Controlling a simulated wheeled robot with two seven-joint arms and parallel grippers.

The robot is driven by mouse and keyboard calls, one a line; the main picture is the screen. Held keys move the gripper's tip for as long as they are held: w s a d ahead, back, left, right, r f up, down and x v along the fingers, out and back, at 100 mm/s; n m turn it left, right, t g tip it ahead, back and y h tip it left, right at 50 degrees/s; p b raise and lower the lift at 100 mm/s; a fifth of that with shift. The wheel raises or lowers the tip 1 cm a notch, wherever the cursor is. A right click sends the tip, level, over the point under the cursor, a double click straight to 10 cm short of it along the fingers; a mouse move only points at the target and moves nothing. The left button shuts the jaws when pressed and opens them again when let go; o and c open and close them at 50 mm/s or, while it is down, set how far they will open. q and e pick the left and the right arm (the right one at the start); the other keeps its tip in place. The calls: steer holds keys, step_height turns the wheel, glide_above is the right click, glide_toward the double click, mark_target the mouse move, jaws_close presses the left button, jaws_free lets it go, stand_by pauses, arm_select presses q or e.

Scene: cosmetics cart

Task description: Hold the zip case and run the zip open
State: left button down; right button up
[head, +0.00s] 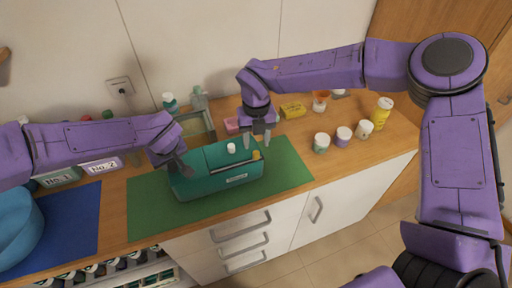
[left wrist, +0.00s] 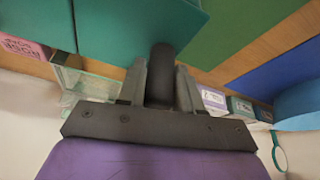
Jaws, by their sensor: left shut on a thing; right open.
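The teal zip case (head: 205,185) lies on the green mat (head: 150,210), with a dark zip line along its top. A white item and a yellow item show at its top. My left gripper (head: 182,170) is shut on a dark tab at the case's left end; in the left wrist view the tab (left wrist: 161,62) sits between the fingers and the case (left wrist: 120,30) is just beyond. My right gripper (head: 260,138) is open and points down just above the case's right back corner. Whether its fingers touch anything cannot be told.
Several lidded jars (head: 343,136) and a yellow bottle (head: 381,112) stand on the right. A blue bowl (head: 18,230) on a blue mat (head: 75,225) is at left. Labelled boxes (head: 100,166), a clear tray and a pink box stand behind. The green mat's right part is clear.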

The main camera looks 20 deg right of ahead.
mark_target(256, 152)
step_height(256, 152, up, 8)
steer(key=shift+f, duration=0.2)
steer(key=shift+d, duration=0.1)
arm_select(q)
steer(key=c, duration=0.7)
jaws_free()
steer(key=shift+o, duration=0.2)
steer(key=shift+s+r, duration=0.1)
steer(key=shift+r, duration=0.05)
